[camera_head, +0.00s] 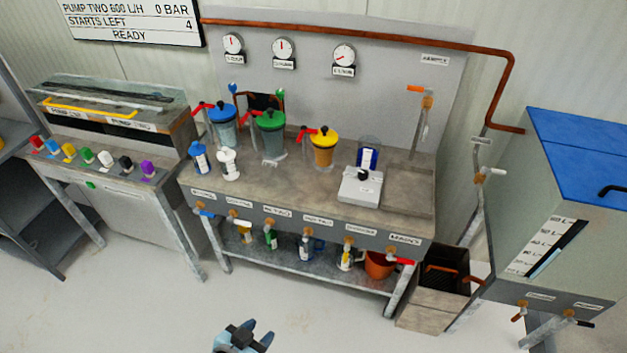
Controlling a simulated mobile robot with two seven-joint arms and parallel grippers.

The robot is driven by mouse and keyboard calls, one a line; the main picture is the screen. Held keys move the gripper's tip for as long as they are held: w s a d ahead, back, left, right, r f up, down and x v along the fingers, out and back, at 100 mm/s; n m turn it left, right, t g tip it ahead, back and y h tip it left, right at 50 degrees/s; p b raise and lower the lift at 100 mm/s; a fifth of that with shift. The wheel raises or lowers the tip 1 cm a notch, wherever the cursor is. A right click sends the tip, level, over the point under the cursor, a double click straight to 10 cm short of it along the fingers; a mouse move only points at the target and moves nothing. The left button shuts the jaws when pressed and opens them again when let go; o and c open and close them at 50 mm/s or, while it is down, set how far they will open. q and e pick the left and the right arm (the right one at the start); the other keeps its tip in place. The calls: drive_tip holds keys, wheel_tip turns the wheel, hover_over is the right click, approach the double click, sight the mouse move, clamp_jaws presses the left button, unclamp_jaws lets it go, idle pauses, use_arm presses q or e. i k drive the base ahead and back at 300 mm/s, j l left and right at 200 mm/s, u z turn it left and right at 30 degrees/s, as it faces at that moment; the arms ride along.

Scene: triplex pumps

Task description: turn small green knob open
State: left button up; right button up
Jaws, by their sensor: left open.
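A small green knob (91,184) shows on the front of the left bench (120,200), below the row of coloured knobs. A larger green knob (87,156) stands in that row on the bench top, between a yellow and a white one. The picture is too small to tell how either green knob is turned. My left gripper (243,336) is at the bottom of the view, open and empty, over the floor. It is well apart from both green knobs, below and to the right of them. My right gripper does not show.
The middle bench (330,195) holds blue, green and yellow-lidded vessels and a white device (361,188). Valves line its front edge. A blue-lidded tank (565,190) stands at right, a dark crate (440,275) beside it. The floor in front is clear.

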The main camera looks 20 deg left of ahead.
sight(280, 94)
drive_tip(key=i+j, duration=0.15)
drive_tip(key=j, duration=0.3)
drive_tip(key=i+j+u, duration=0.15)
drive_tip(key=j, duration=0.25)
drive_tip(key=i+j, duration=0.2)
drive_tip(key=j, duration=0.2)
drive_tip(key=i+j+u, duration=0.15)
drive_tip(key=j, duration=0.3)
drive_tip(key=i+j, duration=0.25)
drive_tip(key=i+j+u, duration=0.1)
drive_tip(key=j, duration=0.4)
drive_tip(key=i, duration=0.1)
